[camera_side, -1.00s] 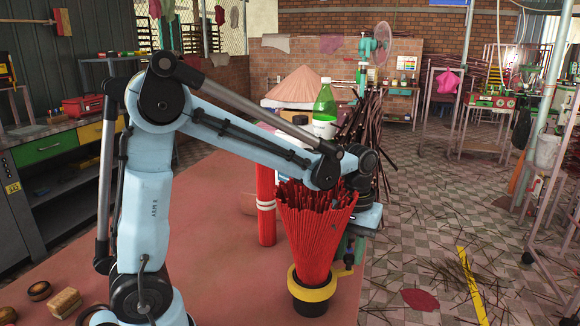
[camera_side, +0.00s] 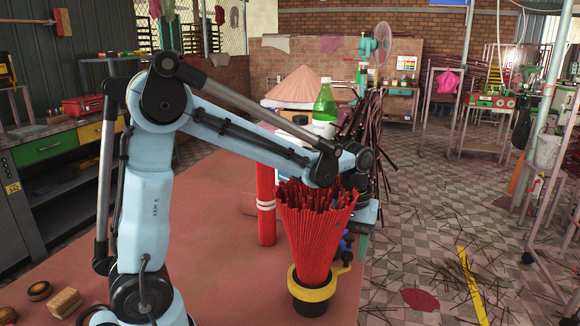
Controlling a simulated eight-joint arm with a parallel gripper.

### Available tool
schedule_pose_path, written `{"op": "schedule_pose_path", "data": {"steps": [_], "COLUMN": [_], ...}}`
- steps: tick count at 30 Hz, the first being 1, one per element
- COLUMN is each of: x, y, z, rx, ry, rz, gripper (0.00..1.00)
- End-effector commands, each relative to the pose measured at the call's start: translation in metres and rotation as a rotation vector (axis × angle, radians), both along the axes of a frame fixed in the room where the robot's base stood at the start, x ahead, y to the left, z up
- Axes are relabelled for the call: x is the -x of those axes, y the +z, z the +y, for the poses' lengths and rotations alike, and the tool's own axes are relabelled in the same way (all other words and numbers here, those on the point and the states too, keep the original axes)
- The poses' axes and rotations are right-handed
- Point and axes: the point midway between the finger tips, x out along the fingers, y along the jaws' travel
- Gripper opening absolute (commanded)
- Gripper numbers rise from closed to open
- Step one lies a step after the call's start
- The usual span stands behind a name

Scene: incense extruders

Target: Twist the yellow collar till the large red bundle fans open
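The large red bundle (camera_side: 312,235) stands upright in a black pot (camera_side: 310,307) on the near right part of the table. Its sticks are narrow at the bottom and flare out to a wider top. The yellow collar (camera_side: 312,293) rings the bundle's foot at the pot, and a small arm of it juts out to the right. My gripper (camera_side: 346,248) hangs behind the bundle's right side, just above that collar arm. It is small and partly hidden by the bundle, so I cannot tell whether its fingers touch the collar or are open.
A slim red bundle with a white band (camera_side: 266,205) stands left of the large one. Behind are a green bottle (camera_side: 324,108), a conical hat (camera_side: 298,85) and dark sticks (camera_side: 365,125). Wooden pieces (camera_side: 65,303) lie at the near left. The table middle (camera_side: 215,240) is clear.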

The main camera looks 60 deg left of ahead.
Motion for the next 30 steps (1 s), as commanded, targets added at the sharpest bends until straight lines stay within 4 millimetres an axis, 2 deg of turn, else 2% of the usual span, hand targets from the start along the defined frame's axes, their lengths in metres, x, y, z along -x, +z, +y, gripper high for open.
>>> {"op": "schedule_pose_path", "data": {"steps": [9,14,30], "x": [0.000,0.000,0.000], "y": [0.001,0.011,0.096], "z": [0.000,0.000,0.000], "rx": [0.000,0.000,0.000], "ry": [-0.001,-0.001,0.000], "rz": [0.000,0.000,0.000], "gripper": [0.52,0.52,0.52]}}
